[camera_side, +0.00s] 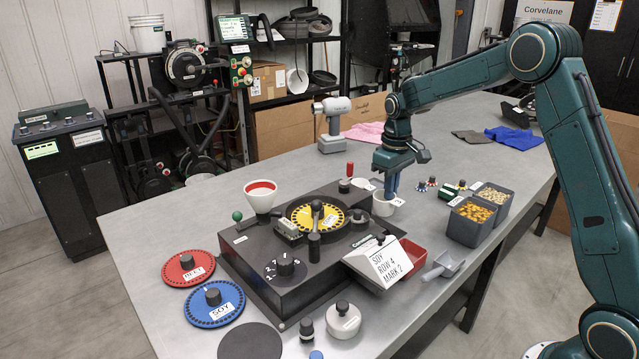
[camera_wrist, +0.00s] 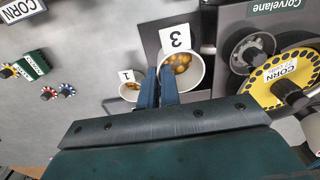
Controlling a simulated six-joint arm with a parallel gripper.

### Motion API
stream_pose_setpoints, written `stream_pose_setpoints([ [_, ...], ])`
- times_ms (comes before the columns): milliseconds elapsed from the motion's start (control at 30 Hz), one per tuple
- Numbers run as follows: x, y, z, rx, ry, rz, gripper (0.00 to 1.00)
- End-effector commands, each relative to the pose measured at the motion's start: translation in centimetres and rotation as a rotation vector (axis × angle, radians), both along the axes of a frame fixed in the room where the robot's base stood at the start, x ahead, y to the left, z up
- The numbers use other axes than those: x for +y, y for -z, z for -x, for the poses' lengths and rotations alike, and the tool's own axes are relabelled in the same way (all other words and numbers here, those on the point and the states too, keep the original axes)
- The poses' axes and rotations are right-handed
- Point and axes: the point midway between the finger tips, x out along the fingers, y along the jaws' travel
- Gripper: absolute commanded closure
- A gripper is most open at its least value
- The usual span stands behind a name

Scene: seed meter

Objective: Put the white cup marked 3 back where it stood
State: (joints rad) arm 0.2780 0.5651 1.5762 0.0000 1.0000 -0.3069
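The white cup marked 3 (camera_wrist: 196,76) holds yellow-brown seeds in the wrist view; its tag sticks out from the rim. In the side view the cup (camera_side: 382,207) is just behind the seed meter's back right corner. My gripper (camera_wrist: 160,72) points down at the cup's rim, its blue fingers close together with the cup wall between them. In the side view my gripper (camera_side: 390,192) is over the cup's far side. Whether the cup touches the surface below is unclear. A smaller white cup marked 1 (camera_wrist: 127,93), also with seeds, is beside it.
The dark seed meter (camera_side: 255,262) carries a yellow CORN plate (camera_side: 300,218) and a white funnel (camera_side: 261,198). A red tray (camera_side: 411,255), scoop (camera_side: 443,266) and grey seed bins (camera_side: 465,232) are to the right. Red and blue plates lie in front left.

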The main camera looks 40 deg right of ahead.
Motion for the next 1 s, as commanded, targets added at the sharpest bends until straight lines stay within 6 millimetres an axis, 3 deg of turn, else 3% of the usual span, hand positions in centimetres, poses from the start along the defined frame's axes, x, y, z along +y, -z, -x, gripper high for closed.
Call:
stream_pose_setpoints([
  [367,-0.9,0.0,0.1,0.001,0.006,-0.006,1.0],
  [800,-7.8,-0.2,1.7,0.003,0.03,-0.056,1.0],
  [1000,-9.1,-0.3,2.1,0.003,0.03,-0.066,1.0],
])
